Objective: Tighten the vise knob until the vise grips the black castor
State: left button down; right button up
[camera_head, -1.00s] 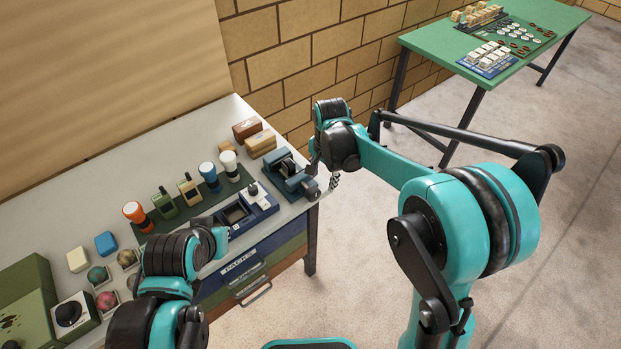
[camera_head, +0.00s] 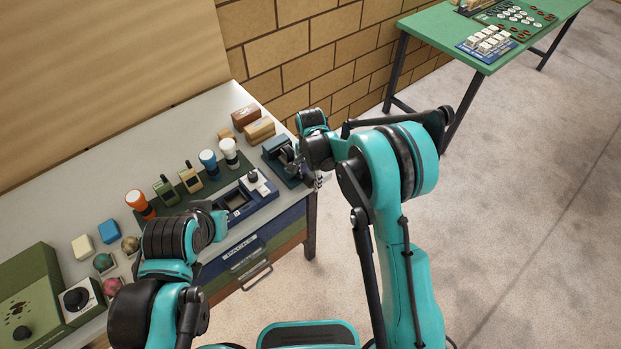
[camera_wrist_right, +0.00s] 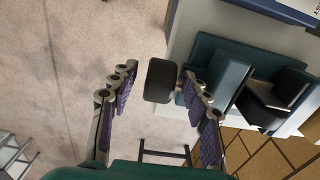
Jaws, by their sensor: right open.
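The blue vise (camera_head: 272,148) stands at the right end of the workbench, and its blue body also shows in the right wrist view (camera_wrist_right: 205,50). The black castor (camera_wrist_right: 262,108) sits at the vise's jaws; I cannot tell whether both jaws touch it. The black vise knob (camera_wrist_right: 160,80) sticks out from the vise's end. My right gripper (camera_wrist_right: 155,88) is open, with its fingers on either side of the knob and gaps visible. In the head view it is small and partly hidden beside the vise (camera_head: 318,180). My left arm hangs over the bench front; its gripper fingers are hidden.
Brown and tan boxes (camera_head: 259,130) stand behind the vise. Torches (camera_head: 139,203) and radios line a dark mat. A blue tray (camera_head: 262,191) sits in front. A brick wall is behind; a green table (camera_head: 470,40) stands at the back right. The floor to the right is clear.

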grip_shut()
jog(key=shift+d, duration=0.1)
jog(key=shift+w+d+f+g+y+b, duration=0.1)
jog(key=shift+g+y+b, duration=0.35)
jog(key=shift+y+b, duration=0.15)
jog(key=shift+w+d+g+y+b, duration=0.1)
jog(key=shift+g+y+b, duration=0.35)
jog(key=shift+y, duration=0.15)
jog(key=shift+w+d+g+y+b, duration=0.15)
jog(key=shift+g+y+b, duration=1.05)
jog(key=shift+y+b, duration=0.35)
